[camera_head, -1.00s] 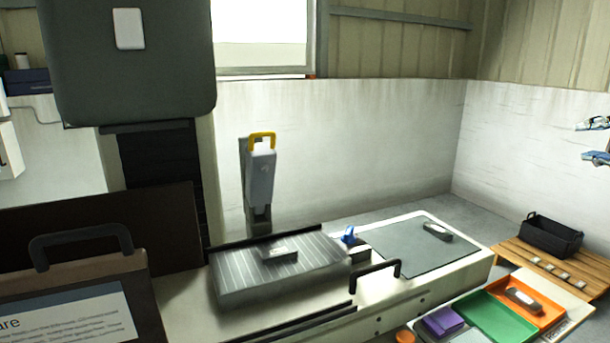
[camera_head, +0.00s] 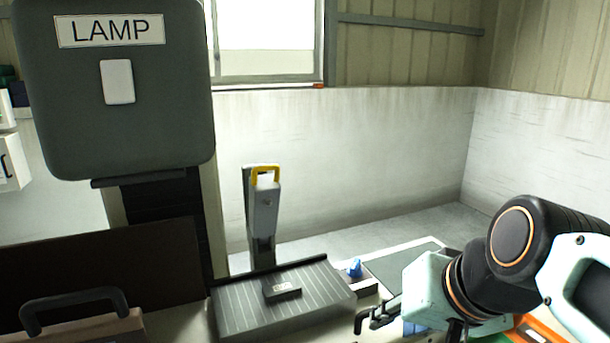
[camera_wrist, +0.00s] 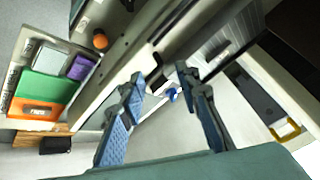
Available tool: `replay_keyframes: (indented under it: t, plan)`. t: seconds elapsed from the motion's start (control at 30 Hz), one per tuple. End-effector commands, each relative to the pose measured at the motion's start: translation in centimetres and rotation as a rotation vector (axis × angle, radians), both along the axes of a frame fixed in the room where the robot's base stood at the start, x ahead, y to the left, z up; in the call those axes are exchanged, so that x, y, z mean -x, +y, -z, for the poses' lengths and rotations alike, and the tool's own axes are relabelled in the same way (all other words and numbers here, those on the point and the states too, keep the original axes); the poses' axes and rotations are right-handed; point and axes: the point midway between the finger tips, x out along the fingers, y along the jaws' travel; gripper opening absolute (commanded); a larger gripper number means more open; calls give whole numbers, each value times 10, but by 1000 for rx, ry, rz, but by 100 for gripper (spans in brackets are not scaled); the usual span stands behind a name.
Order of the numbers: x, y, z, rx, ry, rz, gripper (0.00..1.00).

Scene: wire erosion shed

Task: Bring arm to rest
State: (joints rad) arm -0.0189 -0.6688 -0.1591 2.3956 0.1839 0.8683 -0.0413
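My gripper (camera_head: 374,316) shows at the lower right of the head view, at the end of my arm, which reaches in from the right edge. It hangs in front of the machine bench, right of the ribbed grey block (camera_head: 240,308). In the wrist view my gripper (camera_wrist: 168,108) has its two blue-padded fingers well apart with nothing held between them. A small blue item (camera_wrist: 171,95) shows beyond the fingers, apart from them. My arm hides much of the bench's right end in the head view.
A grey upright with a yellow handle (camera_head: 264,173) stands behind the ribbed block, which bears a small dark block (camera_head: 282,290). A large dark lamp box (camera_head: 115,140) is at upper left. In the wrist view, green (camera_wrist: 45,85) and orange (camera_wrist: 40,110) trays lie left.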

Motion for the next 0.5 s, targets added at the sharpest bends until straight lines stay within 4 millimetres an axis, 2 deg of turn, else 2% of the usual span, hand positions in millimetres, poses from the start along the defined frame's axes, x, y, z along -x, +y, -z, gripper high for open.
replay_keyframes:
  t: [0.03, 0.17, 0.2, 0.5]
  plan:
    - [14, 3, 5, 77, 20, -37, 30]
    - [46, -2, 25, 287, 71, -117, 30]
    - [41, -2, 7, 265, 66, -108, 30]
    - [41, -1, -57, 258, 66, -107, 30]
